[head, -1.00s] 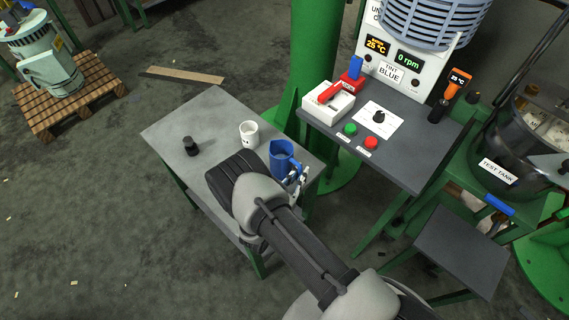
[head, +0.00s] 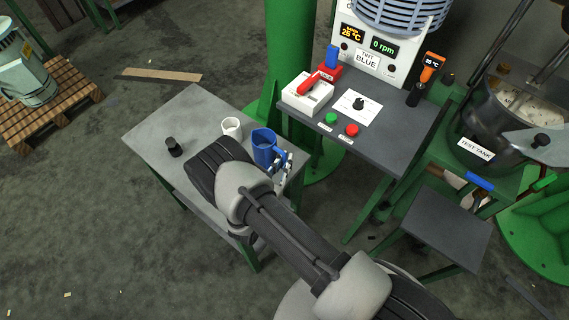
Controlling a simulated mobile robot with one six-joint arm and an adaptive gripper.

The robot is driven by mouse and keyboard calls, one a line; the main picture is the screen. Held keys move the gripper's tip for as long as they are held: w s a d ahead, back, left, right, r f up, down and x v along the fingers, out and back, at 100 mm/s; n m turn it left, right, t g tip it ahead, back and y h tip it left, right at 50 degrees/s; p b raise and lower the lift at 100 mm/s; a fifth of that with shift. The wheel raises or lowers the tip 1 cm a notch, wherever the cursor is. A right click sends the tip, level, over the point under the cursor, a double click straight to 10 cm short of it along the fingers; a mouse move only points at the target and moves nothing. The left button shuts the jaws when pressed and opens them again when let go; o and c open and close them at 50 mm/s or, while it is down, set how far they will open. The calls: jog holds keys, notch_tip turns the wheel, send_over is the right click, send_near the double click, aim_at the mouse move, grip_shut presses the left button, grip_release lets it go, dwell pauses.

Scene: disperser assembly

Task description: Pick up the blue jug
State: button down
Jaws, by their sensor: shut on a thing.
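The blue jug (head: 264,146) is upright at the right end of the grey table (head: 160,118), beside a white mug. My gripper (head: 281,163) is at the jug's right side, shut on its handle side. My arm reaches in from the bottom right and hides part of the table and of the gripper. I cannot tell whether the jug's base touches the tabletop.
A white mug (head: 231,129) stands just left of the jug, and a small black object (head: 174,147) is further left. A control bench (head: 395,130) with green and red buttons stands to the right. The test tank (head: 515,120) is at far right.

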notch_tip(320, 180, up, 17)
jog(key=p, duration=0.4)
jog(key=shift+p, duration=0.35)
